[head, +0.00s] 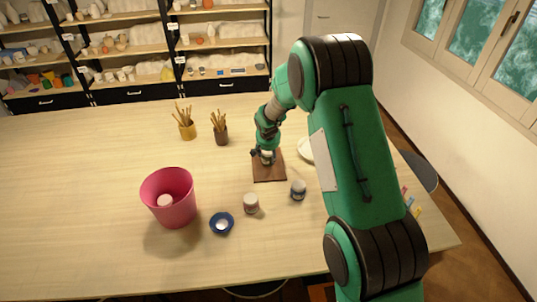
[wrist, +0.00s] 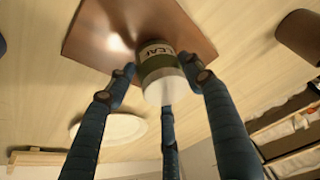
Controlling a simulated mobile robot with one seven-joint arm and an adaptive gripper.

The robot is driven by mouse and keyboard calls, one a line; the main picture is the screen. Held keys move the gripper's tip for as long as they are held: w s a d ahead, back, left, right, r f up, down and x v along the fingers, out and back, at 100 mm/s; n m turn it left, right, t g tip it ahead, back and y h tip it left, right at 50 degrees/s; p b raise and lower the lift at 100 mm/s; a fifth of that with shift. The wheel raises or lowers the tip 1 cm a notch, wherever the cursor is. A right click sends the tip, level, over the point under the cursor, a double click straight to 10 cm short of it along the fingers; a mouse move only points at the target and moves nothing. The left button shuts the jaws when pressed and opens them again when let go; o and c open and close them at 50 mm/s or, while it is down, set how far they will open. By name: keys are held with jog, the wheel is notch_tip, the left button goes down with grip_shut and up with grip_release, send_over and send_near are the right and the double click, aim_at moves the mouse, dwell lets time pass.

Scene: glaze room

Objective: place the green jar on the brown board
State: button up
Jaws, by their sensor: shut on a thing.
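The green jar (wrist: 158,68) has a dark green band, a pale label and a whitish end facing the wrist camera. My gripper (head: 264,156) is shut on it, with fingers around its sides in the wrist view. The brown board (head: 268,174) lies flat on the table, and it also fills the top middle of the wrist view (wrist: 95,35). The jar is over the board, at its far part in the head view. I cannot tell whether its base touches the board. In the head view my gripper mostly hides the jar.
A white plate (head: 305,149) lies right of the board, partly behind my arm. A blue-banded jar (head: 298,191), a reddish jar (head: 251,205) and a blue bowl (head: 221,224) stand nearer. A pink bucket (head: 176,212) and two brush cups (head: 187,131) (head: 221,136) stand left.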

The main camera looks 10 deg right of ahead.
dwell(0.3)
jog(key=o, duration=1.5)
jog(key=shift+f, duration=0.1)
jog(key=shift+o, duration=0.2)
jog(key=shift+s+r, duration=0.1)
jog(key=shift+r, duration=0.3)
jog(key=v, duration=1.1)
jog(key=shift+r, duration=0.2)
jog(key=shift+s+r, duration=0.1)
jog(key=shift+s, duration=0.05)
